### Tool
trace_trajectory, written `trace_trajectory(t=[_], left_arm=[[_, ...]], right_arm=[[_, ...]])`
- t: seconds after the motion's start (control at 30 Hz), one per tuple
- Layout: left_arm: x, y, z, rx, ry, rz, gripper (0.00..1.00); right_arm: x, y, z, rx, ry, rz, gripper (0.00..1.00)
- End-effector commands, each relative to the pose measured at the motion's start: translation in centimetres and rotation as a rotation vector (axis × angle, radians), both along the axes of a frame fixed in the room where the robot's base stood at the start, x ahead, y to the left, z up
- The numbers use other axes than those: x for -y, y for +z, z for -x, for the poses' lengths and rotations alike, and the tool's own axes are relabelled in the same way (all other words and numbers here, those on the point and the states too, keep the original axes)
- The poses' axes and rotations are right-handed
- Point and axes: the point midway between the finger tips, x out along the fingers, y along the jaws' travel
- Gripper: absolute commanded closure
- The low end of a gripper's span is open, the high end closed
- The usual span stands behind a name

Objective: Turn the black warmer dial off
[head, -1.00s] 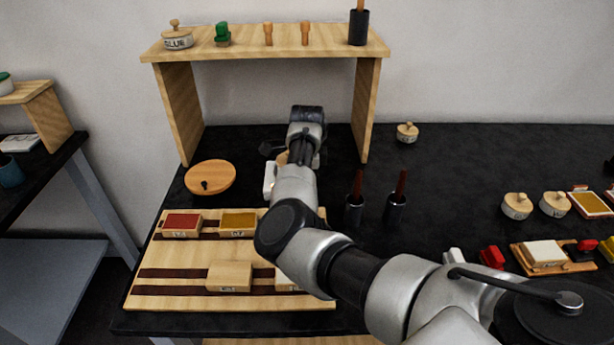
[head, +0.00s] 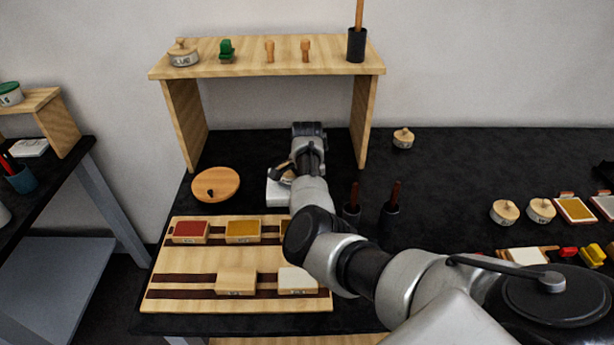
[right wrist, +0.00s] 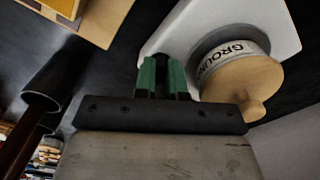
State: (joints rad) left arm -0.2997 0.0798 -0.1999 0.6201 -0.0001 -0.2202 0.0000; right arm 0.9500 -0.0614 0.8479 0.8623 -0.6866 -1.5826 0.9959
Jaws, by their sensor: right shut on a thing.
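The white warmer (head: 277,193) stands on the black bench below the wooden shelf, partly hidden behind my right arm. In the right wrist view, its white body (right wrist: 168,38) carries a round pot labelled GROUND (right wrist: 232,55) with a wooden knobbed lid. My right gripper (right wrist: 161,76) is at the warmer's edge, left of the pot. Its green-padded fingers are shut on the black dial (right wrist: 160,64), mostly hidden between them. The dial's setting cannot be read. In the head view the gripper and dial are hard to make out. My left gripper is not in view.
A wooden round lid (head: 215,184) lies left of the warmer. A wooden board (head: 190,263) with several coloured blocks lies in front. Two black holders with dark red handles (head: 353,200) stand close right of my arm. The shelf (head: 270,57) overhangs behind.

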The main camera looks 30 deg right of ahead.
Motion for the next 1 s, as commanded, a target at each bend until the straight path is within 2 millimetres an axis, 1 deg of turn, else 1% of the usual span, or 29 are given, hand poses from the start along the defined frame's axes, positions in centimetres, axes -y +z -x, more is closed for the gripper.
trace_trajectory(t=[0.03, 0.4, 0.7, 1.0], left_arm=[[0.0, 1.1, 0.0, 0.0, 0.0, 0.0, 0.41], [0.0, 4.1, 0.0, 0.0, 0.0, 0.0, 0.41], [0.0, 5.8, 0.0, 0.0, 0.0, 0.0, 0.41], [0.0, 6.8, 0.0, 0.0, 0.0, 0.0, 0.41]], right_arm=[[0.1, 0.6, 0.0, -0.002, 0.045, 0.002, 1.0], [0.1, 0.5, 0.0, -0.001, 0.397, 0.002, 1.0], [0.2, 0.4, 0.0, 0.001, 0.673, 0.002, 1.0], [0.2, 0.3, -0.1, 0.002, 0.886, 0.001, 1.0]])
